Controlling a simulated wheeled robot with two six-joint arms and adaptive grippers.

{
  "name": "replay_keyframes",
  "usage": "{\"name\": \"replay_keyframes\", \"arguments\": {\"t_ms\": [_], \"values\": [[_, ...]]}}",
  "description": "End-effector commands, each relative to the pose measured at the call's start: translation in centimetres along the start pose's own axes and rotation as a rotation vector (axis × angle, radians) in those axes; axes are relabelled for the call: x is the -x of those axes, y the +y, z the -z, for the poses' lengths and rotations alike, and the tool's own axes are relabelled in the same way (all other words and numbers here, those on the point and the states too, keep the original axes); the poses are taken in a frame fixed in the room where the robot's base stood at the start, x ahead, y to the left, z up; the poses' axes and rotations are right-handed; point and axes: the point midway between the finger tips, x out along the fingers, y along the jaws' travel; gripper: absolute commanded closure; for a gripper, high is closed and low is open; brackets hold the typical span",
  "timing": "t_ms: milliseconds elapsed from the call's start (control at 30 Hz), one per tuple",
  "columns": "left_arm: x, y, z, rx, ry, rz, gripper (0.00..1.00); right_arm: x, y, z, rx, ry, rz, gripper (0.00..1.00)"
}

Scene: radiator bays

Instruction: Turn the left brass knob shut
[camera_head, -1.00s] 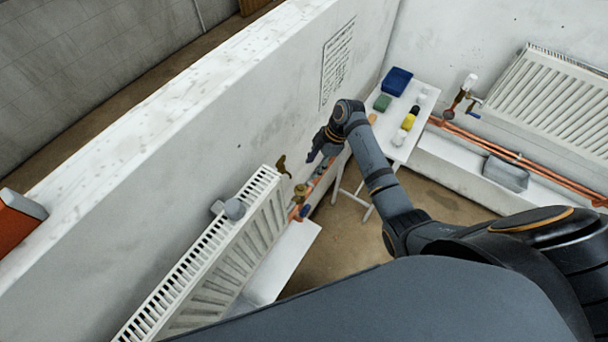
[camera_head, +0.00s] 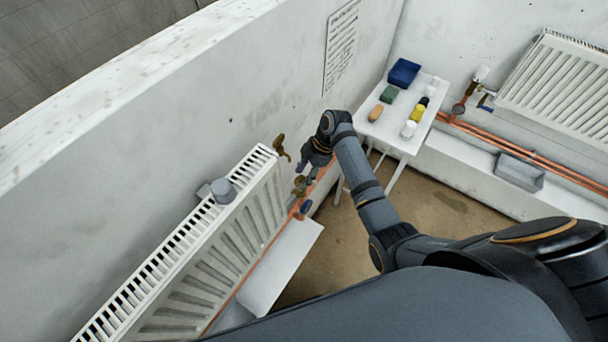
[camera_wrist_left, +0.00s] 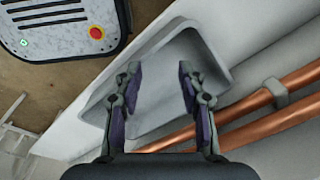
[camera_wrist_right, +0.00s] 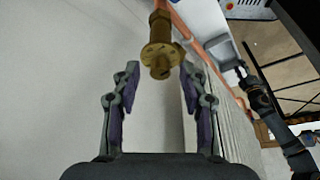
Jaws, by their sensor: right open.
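A brass knob (camera_head: 299,185) sits at the near-right end of the left radiator (camera_head: 215,235), above the copper pipe. My right gripper (camera_head: 308,170) is close beside it in the head view, partly hidden by its own wrist. In the right wrist view a brass knob (camera_wrist_right: 160,57) with a round, notched flange stands just beyond the open, empty fingers (camera_wrist_right: 158,80), roughly centred between them. I cannot tell whether they touch. My left gripper (camera_wrist_left: 158,75) is open and empty, above a grey tray (camera_wrist_left: 215,50); it is not seen in the head view.
A brass fitting (camera_head: 281,147) juts from the wall above the radiator's end. A blue lever (camera_head: 305,207) is below the knob. A white table (camera_head: 405,142) with bottles and a blue box (camera_head: 404,72) stands behind. Copper pipes (camera_head: 540,165) run along the right wall.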

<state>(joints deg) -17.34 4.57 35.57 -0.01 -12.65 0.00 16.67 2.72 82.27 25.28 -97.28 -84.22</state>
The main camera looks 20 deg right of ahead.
Motion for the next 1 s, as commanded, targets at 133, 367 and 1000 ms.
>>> {"name": "replay_keyframes", "arguments": {"t_ms": [133, 367, 1000], "values": [[0.0, 0.0, -0.1, 0.0, -0.002, 0.0, 0.6, 0.0, 0.0, 0.0, 0.0, 0.0, 0.0, 0.74], [0.0, 0.0, 0.0, 0.0, -0.001, 0.0, 0.6, 0.0, 0.0, 0.0, 0.0, 0.0, 0.001, 1.0], [1.5, -0.2, 0.4, 0.0, 0.003, 0.001, 0.6, -0.1, -0.1, 0.0, -0.081, 0.0, -0.033, 0.64]]}}
